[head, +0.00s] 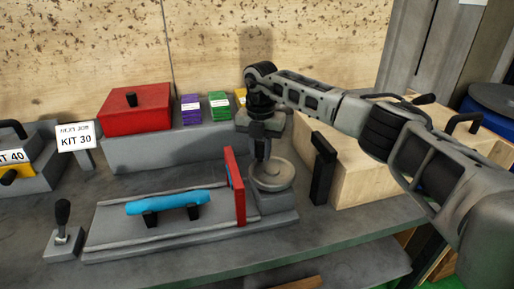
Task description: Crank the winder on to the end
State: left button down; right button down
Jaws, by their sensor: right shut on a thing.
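The winder (272,176) is a grey round wheel on a grey block, at the right end of the grey bed on the bench. My right gripper (259,143) comes down over the wheel from above and is shut on a dark upright part that looks like the winder's crank handle. The gripper's own body hides much of the handle. A red upright plate (236,186) stands just left of the wheel. A blue bar (168,202) rests on two dark supports on the grey bed (110,225). My left gripper is not in view.
A red box (136,109) and small purple and green boxes stand on a grey ledge behind. A black lever (63,218) stands at the front left. A black upright post (323,170) and a pale wooden box (365,165) are close on the right.

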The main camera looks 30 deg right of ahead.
jog(key=shift+d+r+m+p, duration=0.1)
jog(key=shift+d+m+p, duration=0.35)
jog(key=shift+m, duration=0.5)
jog(key=shift+d+m+p, duration=0.3)
jog(key=shift+d+m, duration=0.1)
jog(key=shift+m, duration=0.55)
jog(key=c, duration=1.2)
grip_release()
jog(key=shift+c, duration=0.2)
notch_tip(320, 180, up, 16)
jog(key=b, duration=0.2)
